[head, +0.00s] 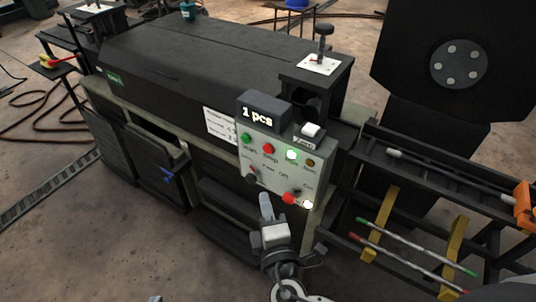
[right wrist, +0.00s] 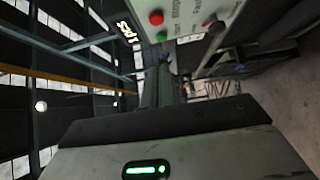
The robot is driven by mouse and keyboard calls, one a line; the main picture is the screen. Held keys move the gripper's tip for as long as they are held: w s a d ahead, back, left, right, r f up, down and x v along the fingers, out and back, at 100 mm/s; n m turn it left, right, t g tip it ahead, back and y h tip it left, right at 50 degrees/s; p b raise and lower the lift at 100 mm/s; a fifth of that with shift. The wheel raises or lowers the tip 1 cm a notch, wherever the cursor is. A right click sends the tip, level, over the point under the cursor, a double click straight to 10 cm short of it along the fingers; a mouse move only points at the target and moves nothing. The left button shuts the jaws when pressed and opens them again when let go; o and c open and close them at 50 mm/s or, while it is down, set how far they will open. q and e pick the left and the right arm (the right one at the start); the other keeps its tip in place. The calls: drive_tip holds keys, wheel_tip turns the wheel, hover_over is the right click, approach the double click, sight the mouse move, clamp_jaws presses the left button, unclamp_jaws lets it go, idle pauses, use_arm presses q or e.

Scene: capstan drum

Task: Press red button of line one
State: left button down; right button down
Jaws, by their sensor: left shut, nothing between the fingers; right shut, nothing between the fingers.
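The control panel (head: 275,165) on the dark machine has a red button (head: 268,148) in its upper row, between a green button (head: 246,138) and a lit white-green one (head: 291,155). A second red control (head: 289,198) sits at its lower right. My right gripper (head: 265,198) is shut and empty, pointing up in front of the panel's lower part, apart from the upper red button. In the right wrist view, the red button (right wrist: 156,17) and green button (right wrist: 162,36) lie beyond the fingers (right wrist: 157,85). Only a small grey tip of my left gripper (head: 155,298) shows at the bottom edge, shut.
A display box (head: 263,110) reading "1 pcs" sits on top of the panel. A black knob (head: 252,178) is at the panel's lower left. A rack with rods (head: 410,240) stands at the right.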

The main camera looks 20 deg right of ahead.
drive_tip(key=shift+w+f, duration=0.1)
approach(263, 148)
drive_tip(key=w+a, duration=0.2)
drive_tip(key=w, duration=0.2)
use_arm(q)
drive_tip(key=shift+s+a+r+p, duration=0.1)
drive_tip(key=shift+a+r+p, duration=0.05)
drive_tip(key=shift+p, duration=0.5)
use_arm(e)
drive_tip(key=shift+w+d+f, duration=0.1)
drive_tip(key=shift+w+d, duration=0.35)
drive_tip(key=shift+d, duration=0.25)
drive_tip(key=shift+w+d+f, duration=0.1)
drive_tip(key=shift+w+d, duration=0.35)
drive_tip(key=shift+d, duration=0.2)
